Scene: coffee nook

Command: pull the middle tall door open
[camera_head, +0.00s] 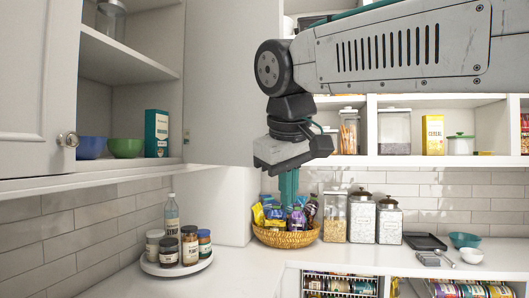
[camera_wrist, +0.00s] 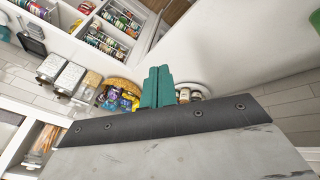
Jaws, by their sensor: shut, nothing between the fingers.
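A white door panel (camera_head: 230,80) stands swung out at the right side of an open upper cabinet (camera_head: 128,75). A hinge shows at its left edge, and no knob shows on the face in view. I cannot tell for certain whether it is the middle tall door. Another white door (camera_head: 30,85) with a round metal knob (camera_head: 68,140) is at the far left. My gripper (camera_head: 288,190) is shut and empty, its teal fingers pointing down to the right of the panel. The closed fingers also show in the wrist view (camera_wrist: 158,88).
Cabinet shelves hold bowls (camera_head: 125,148) and a teal box (camera_head: 156,133). On the counter below are a round tray (camera_head: 150,267) with jars and a bottle, a snack basket (camera_head: 285,238) and glass canisters (camera_head: 362,219). The counter between tray and basket is clear.

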